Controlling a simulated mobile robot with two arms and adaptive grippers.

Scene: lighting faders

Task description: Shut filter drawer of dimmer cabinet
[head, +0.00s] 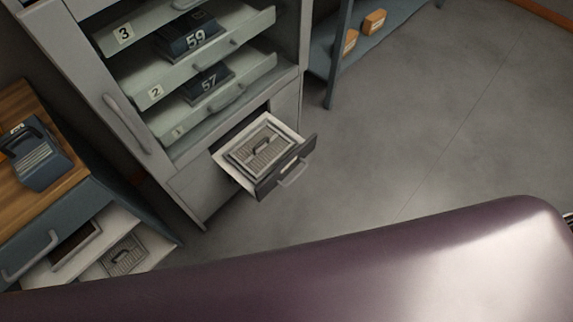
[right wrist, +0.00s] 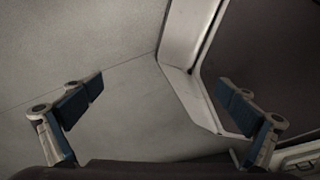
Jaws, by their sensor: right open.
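The dimmer cabinet (head: 185,188) is grey and stands at the upper left in the head view. Its filter drawer (head: 286,167) at the bottom is pulled out, with a dark front and a light bar handle (head: 293,174). A grey filter with a small handle (head: 261,147) lies in the drawer. In the right wrist view my right gripper (right wrist: 168,92) is open, with its blue-padded fingers wide apart and nothing between them. Grey floor and a pale-edged dark panel, which I cannot identify for sure, show beyond the fingers. My left gripper is in neither view.
Shelves with numbered modules (head: 190,35) sit above the drawer. A wood-topped desk (head: 25,105) with an open drawer (head: 150,257) stands at the left. A blue-grey rack (head: 333,62) holds small orange boxes. The floor (head: 400,130) right of the drawer is clear.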

